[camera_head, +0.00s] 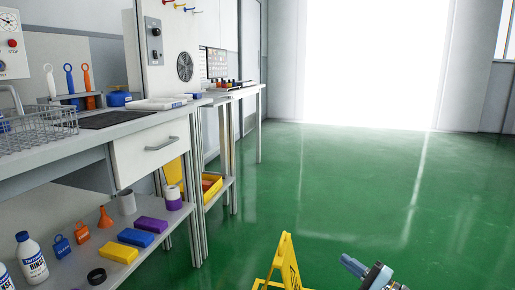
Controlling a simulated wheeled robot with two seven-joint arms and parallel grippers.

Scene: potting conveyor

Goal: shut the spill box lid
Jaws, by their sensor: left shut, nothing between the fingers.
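No box that I can surely tell as the spill box, and no open lid, shows in the head view.
A yellow floor sign (288,264) stands just left of my gripper. The green floor (370,180) ahead is clear.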

